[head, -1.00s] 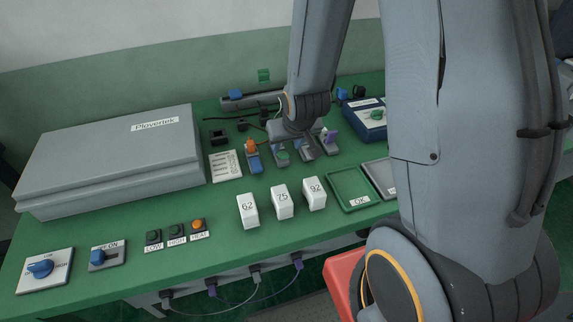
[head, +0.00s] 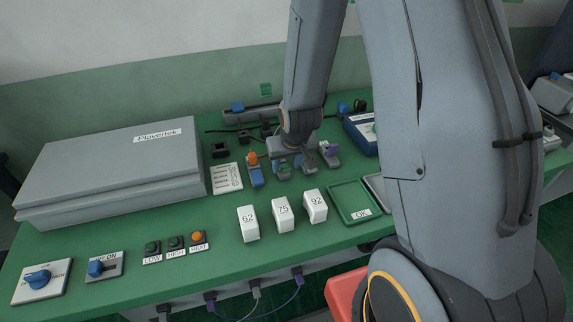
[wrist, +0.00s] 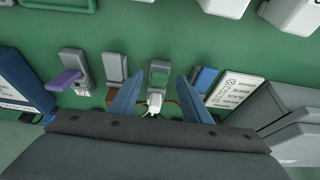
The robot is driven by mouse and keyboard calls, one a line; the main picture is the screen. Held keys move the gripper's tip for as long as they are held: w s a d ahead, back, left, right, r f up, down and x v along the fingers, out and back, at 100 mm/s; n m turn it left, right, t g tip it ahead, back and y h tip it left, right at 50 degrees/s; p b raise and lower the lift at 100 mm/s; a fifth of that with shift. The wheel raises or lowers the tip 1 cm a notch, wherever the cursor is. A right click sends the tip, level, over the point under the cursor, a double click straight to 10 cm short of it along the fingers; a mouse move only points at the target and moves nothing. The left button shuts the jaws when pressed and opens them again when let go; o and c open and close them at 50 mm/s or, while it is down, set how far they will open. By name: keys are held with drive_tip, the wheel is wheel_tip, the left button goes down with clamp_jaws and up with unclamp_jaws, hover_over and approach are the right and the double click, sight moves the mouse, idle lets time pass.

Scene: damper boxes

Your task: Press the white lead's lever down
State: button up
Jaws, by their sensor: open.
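A row of small lever blocks stands on the green bench: one with an orange part (head: 253,157), a greenish one (head: 284,168), a grey one and one with a purple lever (head: 330,147). In the wrist view the purple lever (wrist: 66,79) is at left and a blue-topped block (wrist: 205,79) at right. My gripper (head: 292,152) is low over the middle of the row. In the wrist view my open gripper (wrist: 160,88) has its fingers either side of a grey block (wrist: 158,72) with a white piece (wrist: 155,102) at its near end. Whether that piece is lever or lead is unclear.
White blocks marked 62 (head: 248,223), 75 (head: 283,214) and 92 (head: 315,206) stand in front of the row, with a green tray (head: 352,202) to their right. A large grey box (head: 115,170) and a label card (head: 227,178) lie to the left.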

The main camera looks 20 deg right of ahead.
sight(285, 176)
drive_tip(key=shift+w+f, duration=0.2)
drive_tip(key=shift+f, duration=0.3)
drive_tip(key=shift+c, duration=0.2)
drive_tip(key=c, duration=1)
drive_tip(key=shift+f, duration=0.15)
drive_tip(key=f+t+b, duration=0.1)
drive_tip(key=b, duration=0.1)
drive_tip(key=s+t+b, duration=0.1)
drive_tip(key=t+b, duration=0.1)
drive_tip(key=shift+s+f+b, duration=0.15)
drive_tip(key=shift+f+b, duration=0.2)
drive_tip(key=shift+f, duration=0.05)
drive_tip(key=shift+s+f+t, duration=0.2)
drive_tip(key=shift+f+t, duration=0.1)
drive_tip(key=shift+t, duration=0.6)
drive_tip(key=shift+f+t+p, duration=0.2)
drive_tip(key=shift+t+p, duration=0.1)
drive_tip(key=shift+t, duration=0.1)
drive_tip(key=shift+f+t, duration=0.1)
drive_tip(key=shift+t, duration=0.2)
